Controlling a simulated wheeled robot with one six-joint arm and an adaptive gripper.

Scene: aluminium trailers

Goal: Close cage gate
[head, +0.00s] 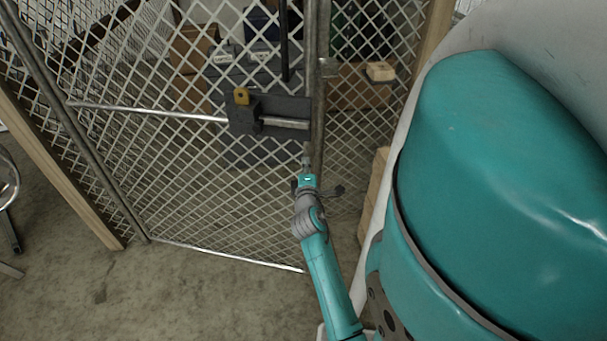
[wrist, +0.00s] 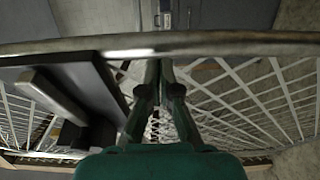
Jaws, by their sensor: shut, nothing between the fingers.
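The cage gate (head: 190,160) is a diamond-mesh panel in a metal tube frame, in the middle of the head view. A dark lock plate (head: 292,104) with a latch bar and a yellow padlock (head: 241,96) sits near its right edge. That edge is close to an upright post (head: 320,70); I cannot tell whether a gap is left. My gripper (head: 307,150) is shut and empty, just below the lock plate by the gate's edge. In the wrist view my fingers (wrist: 160,68) reach a metal tube (wrist: 240,44), with the dark plate (wrist: 95,80) at left. Contact is unclear.
Boxes (head: 195,45) and dark cases stand behind the mesh. A wooden beam (head: 60,170) lines the cage at left, and part of a stool (head: 8,185) shows at the left edge. Concrete floor (head: 180,300) in front of the gate is clear.

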